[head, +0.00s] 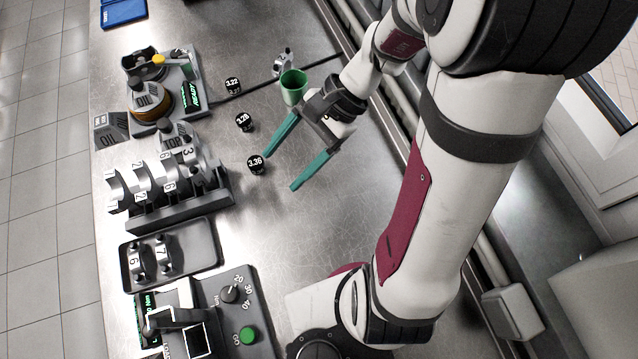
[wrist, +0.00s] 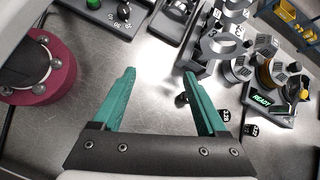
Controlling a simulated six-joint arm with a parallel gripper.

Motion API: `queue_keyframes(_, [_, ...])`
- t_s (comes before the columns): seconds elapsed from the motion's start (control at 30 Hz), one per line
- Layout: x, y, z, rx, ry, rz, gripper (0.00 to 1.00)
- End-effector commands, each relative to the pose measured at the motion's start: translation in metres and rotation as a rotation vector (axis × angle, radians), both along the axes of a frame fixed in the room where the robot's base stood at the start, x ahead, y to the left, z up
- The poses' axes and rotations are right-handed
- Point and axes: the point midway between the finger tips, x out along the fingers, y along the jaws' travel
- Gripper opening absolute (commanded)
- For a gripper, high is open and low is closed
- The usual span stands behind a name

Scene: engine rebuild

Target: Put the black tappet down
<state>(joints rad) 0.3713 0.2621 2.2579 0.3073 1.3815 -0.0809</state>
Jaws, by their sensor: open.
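Three small black tappets with white number labels stand apart on the steel bench in the head view: 3.22 (head: 232,84), 3.28 (head: 244,122) and 3.36 (head: 256,165). My gripper (head: 280,170) has two teal fingers spread wide, with nothing between them. The 3.36 tappet is just left of the fingertips. In the wrist view my gripper (wrist: 158,74) is also open. A black tappet (wrist: 181,99) shows there beside the right finger, which partly hides it. The other two tappets stand further right in that view.
A green cup (head: 293,86) stands behind my gripper. Along the left are an oil station (head: 152,100), a rack of numbered caps (head: 180,210), a dark tray (head: 205,255) with two caps, and a torque panel (head: 215,300). The bench in front of my gripper is clear.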

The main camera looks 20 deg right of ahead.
Motion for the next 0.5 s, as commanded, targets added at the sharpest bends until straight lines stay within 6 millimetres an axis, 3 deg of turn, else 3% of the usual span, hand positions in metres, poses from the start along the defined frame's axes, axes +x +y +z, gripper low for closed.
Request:
queue_keyframes(0.03, [-0.024,0.009,0.019,-0.087,-0.07,0.128,0.76])
queue_keyframes(0.1, [-0.06,0.012,0.036,-0.217,-0.159,0.297,0.76])
queue_keyframes(0.2, [-0.097,0.004,0.047,-0.375,-0.275,0.475,0.76])
queue_keyframes(0.3, [-0.116,-0.006,0.049,-0.475,-0.352,0.569,0.76])
queue_keyframes(0.5, [-0.122,-0.012,0.05,-0.523,-0.387,0.608,0.76])
